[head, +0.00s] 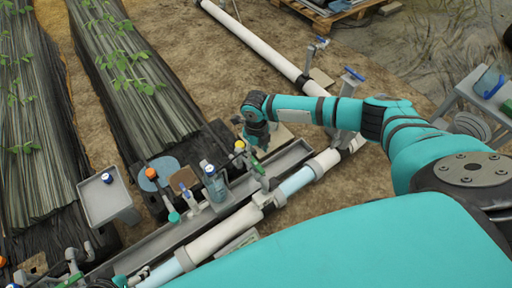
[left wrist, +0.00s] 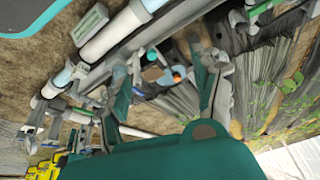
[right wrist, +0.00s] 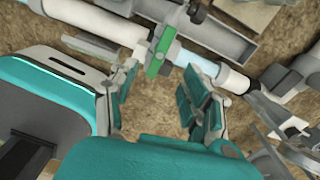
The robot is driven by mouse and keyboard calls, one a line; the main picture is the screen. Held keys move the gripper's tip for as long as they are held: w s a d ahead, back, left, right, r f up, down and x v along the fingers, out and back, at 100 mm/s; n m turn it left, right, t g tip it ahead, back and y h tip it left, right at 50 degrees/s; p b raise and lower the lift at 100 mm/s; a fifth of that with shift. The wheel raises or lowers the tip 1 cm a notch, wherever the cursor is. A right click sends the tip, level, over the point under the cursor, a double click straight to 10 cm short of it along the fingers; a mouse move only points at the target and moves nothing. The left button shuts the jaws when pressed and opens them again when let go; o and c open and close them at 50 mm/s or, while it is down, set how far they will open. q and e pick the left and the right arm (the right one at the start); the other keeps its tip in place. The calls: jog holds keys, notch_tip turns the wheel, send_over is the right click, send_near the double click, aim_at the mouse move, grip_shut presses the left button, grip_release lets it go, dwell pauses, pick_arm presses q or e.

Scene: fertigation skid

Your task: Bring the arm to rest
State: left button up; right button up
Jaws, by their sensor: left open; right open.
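My right arm reaches in from the right in the head view, and its gripper (head: 256,138) hangs over the grey trough beside the white pipe. In the right wrist view the right gripper (right wrist: 160,75) is open, its two fingers spread with nothing between them. A green valve handle (right wrist: 160,48) shows just beyond its fingertips; I cannot tell whether they touch. My left gripper does not show clearly in the head view. In the left wrist view the left gripper (left wrist: 166,75) is open and empty, with the skid's pipes and fittings behind it.
A white pipe (head: 225,229) runs alongside. A small grey table (head: 104,204) stands at the left, near black-covered plant rows (head: 142,95). Bare soil (head: 215,75) lies beyond; a pallet (head: 330,14) is at the back.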

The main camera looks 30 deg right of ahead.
jog(key=shift+r, duration=0.1)
pick_arm(q)
jog(key=shift+s+a+f+g, duration=0.15)
jog(key=shift+s+g, duration=0.15)
jog(key=shift+s, duration=0.25)
pick_arm(e)
jog(key=shift+a, duration=0.1)
